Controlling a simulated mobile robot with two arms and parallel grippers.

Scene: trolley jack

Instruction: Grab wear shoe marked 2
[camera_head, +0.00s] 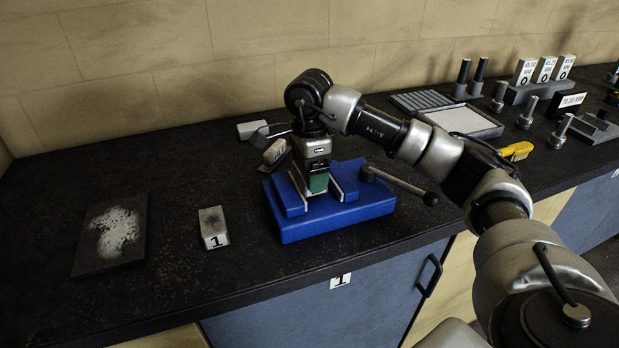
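No shoe with a readable 2 shows. A grey block-shaped wear shoe marked 1 (215,238) stands alone on the dark bench, left of the blue vise (330,222). Two more pale blocks lie behind the vise, one farther back (251,130) and one close beside my arm (275,152); no number on them is readable. My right gripper (317,188) points down at the vise jaws, with a green piece (318,183) at its tip. Its fingers are not clear, so I cannot tell whether it grips the green piece. My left gripper is out of view.
A dark plate with whitish powder (113,235) lies at left. The vise handle (400,184) sticks out to the right. Gauge blocks (545,70), pins, a light flat plate (458,121) and a yellow-handled tool (516,151) occupy the right side.

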